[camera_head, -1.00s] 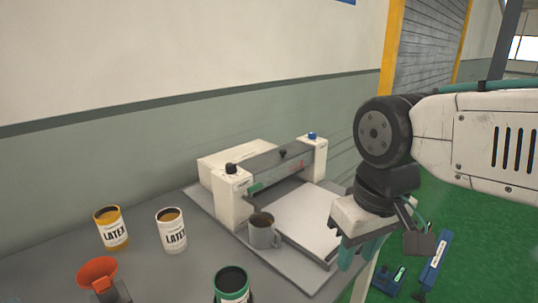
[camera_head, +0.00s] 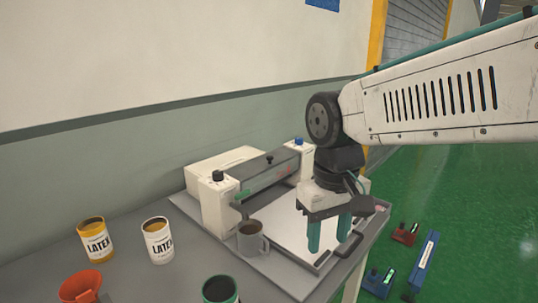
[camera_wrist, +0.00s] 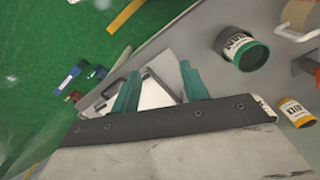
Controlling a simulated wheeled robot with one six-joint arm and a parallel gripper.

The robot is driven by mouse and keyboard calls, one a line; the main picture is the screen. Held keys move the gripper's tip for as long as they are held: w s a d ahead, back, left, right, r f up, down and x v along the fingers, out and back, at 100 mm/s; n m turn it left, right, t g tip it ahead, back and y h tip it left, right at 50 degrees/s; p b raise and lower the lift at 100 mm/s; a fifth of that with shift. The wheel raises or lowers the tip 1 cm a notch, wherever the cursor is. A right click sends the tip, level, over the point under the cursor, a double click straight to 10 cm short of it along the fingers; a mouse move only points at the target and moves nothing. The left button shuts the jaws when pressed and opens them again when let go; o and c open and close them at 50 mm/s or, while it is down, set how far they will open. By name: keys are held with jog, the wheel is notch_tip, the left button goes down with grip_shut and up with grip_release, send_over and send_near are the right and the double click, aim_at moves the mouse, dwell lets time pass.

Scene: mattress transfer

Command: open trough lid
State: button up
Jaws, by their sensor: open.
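The trough lid appears to be the flat white panel (camera_head: 283,226) at the front of the white machine (camera_head: 222,205) on the grey table. A dark handle (camera_head: 350,246) shows at the panel's right front edge. My gripper (camera_head: 328,243) points down over the panel's right part, its two teal fingers apart with nothing between them. The handle lies just right of the fingers in the head view; contact is not visible. In the wrist view my gripper (camera_wrist: 160,75) is open, with part of the white panel (camera_wrist: 157,96) behind the fingers.
A grey mug (camera_head: 252,241) stands close to the panel's left side. Yellow (camera_head: 95,240), white (camera_head: 157,242) and green (camera_head: 220,291) paint cans and an orange funnel-like thing (camera_head: 80,287) stand left. Blue and red items lie on the green floor (camera_head: 465,230) at right.

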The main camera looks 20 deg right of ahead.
jog(key=w+d+r+m+t+h, duration=0.1)
jog(key=w+d+m, duration=0.15)
jog(key=w, duration=1.45)
jog(key=w+d+m+t, duration=0.1)
jog(key=w+d, duration=0.3)
jog(key=w, duration=1.3)
jog(key=t, duration=0.2)
send_near(270, 157)
jog(key=shift+m+h, duration=0.25)
jog(key=shift+h, duration=0.05)
jog(key=x, duration=0.8)
jog(key=shift+w+a, duration=0.15)
jog(key=shift+w, duration=0.05)
grip_shut()
